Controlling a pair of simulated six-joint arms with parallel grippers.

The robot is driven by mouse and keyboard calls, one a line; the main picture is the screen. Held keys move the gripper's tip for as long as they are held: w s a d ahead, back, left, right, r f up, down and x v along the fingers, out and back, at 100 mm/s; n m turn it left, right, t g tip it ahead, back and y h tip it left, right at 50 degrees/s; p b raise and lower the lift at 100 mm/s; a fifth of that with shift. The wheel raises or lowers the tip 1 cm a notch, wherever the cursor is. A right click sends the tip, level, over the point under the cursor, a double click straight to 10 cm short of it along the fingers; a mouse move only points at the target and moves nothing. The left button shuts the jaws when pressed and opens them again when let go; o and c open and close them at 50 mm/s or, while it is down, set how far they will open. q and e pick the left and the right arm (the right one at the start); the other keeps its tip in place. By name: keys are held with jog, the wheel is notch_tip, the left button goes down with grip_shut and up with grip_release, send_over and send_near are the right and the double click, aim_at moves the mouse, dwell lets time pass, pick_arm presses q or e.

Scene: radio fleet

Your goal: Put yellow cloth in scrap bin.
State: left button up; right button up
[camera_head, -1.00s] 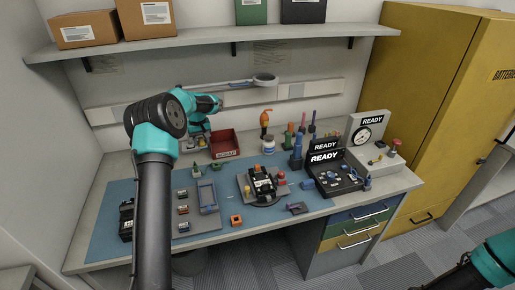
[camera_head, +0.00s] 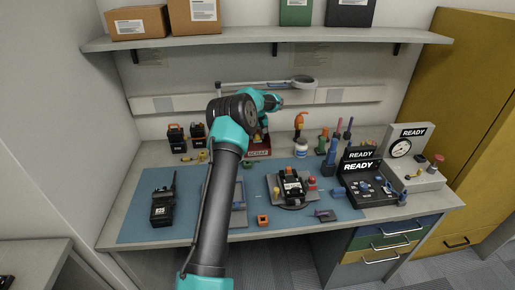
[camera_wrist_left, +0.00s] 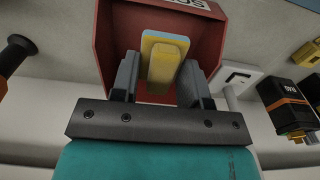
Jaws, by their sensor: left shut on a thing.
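The red scrap bin (camera_head: 259,153) stands at the back of the bench in the head view, partly hidden behind my left arm. Its red wall also shows in the left wrist view (camera_wrist_left: 113,45). My left gripper (camera_wrist_left: 162,85) is shut on the yellow cloth (camera_wrist_left: 162,66), a small yellow piece with a pale blue edge. The cloth shows in front of the bin's red interior; I cannot tell how deep it is. In the head view the left gripper (camera_head: 262,131) is at the bin, and the cloth is not clear there. My right gripper is out of view.
Radio batteries (camera_head: 177,138) stand left of the bin. A white bottle (camera_head: 301,147) and upright tools stand to its right. A black radio (camera_head: 162,206) lies on the blue mat (camera_head: 135,228). A fixture (camera_head: 291,188) and READY panel (camera_head: 368,180) are further right.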

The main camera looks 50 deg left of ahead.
aim_at(257, 134)
pick_arm(q)
jog(key=shift+f, duration=1.4)
jog(key=shift+f, duration=2)
jog(key=shift+f, duration=0.1)
jog(key=o, duration=1)
jog(key=shift+c, duration=0.2)
notch_tip(257, 134, up, 12)
jog(key=shift+d+r, duration=0.15)
